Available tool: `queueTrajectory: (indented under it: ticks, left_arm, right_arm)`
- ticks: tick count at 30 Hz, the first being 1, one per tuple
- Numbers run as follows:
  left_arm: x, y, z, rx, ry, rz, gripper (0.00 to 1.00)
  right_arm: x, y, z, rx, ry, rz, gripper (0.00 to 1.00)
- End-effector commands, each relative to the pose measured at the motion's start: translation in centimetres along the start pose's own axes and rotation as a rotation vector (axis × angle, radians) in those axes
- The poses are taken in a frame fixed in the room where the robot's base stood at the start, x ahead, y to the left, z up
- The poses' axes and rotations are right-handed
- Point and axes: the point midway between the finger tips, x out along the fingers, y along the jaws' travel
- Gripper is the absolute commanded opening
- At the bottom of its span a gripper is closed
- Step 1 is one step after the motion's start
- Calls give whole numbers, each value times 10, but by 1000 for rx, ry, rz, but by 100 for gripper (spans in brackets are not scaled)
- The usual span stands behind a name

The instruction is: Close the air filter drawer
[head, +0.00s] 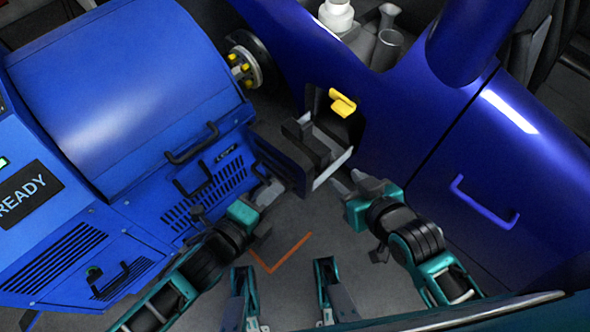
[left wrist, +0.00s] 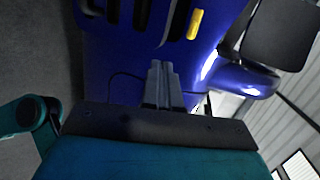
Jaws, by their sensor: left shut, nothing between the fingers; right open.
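A dark, box-like drawer (head: 331,169) with a pale grey edge stands out in the gap between the blue machine and the blue car body. I take it for the air filter drawer, open; where it joins is partly hidden. My left gripper (head: 268,190) is shut and empty, just left of and below the drawer, close to the machine's lower side. In the left wrist view its closed fingers (left wrist: 163,85) point towards a blue surface. My right gripper (head: 350,184) is open and empty, just right of the drawer's pale edge; I cannot tell whether it touches.
The blue machine (head: 120,75) with black handles and a READY label fills the left. The blue car body (head: 480,130) fills the right. A yellow piece (head: 342,102) sits above the drawer. Grey floor (head: 300,215) with an orange corner mark is clear below.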

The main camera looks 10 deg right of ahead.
Motion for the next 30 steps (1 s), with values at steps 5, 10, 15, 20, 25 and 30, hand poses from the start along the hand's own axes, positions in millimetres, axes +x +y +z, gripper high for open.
queueTrajectory:
  ticks: [5,10,15,20,25,30]
  left_arm:
    - [42,2,1,-2,-1,-3,0]
    - [70,2,0,-2,-1,-2,0]
    - [84,1,0,-2,-1,0,0]
    - [88,0,0,-3,-1,0,0]
    - [88,0,0,-3,-1,1,0]
    - [88,0,0,-3,-1,0,0]
  right_arm:
    - [9,0,13,4,0,1,43]
    - [14,0,20,7,1,2,43]
    - [17,0,24,9,1,3,43]
    - [17,1,24,9,2,3,43]
    - [17,1,23,8,3,4,43]
    - [17,1,23,8,4,4,43]
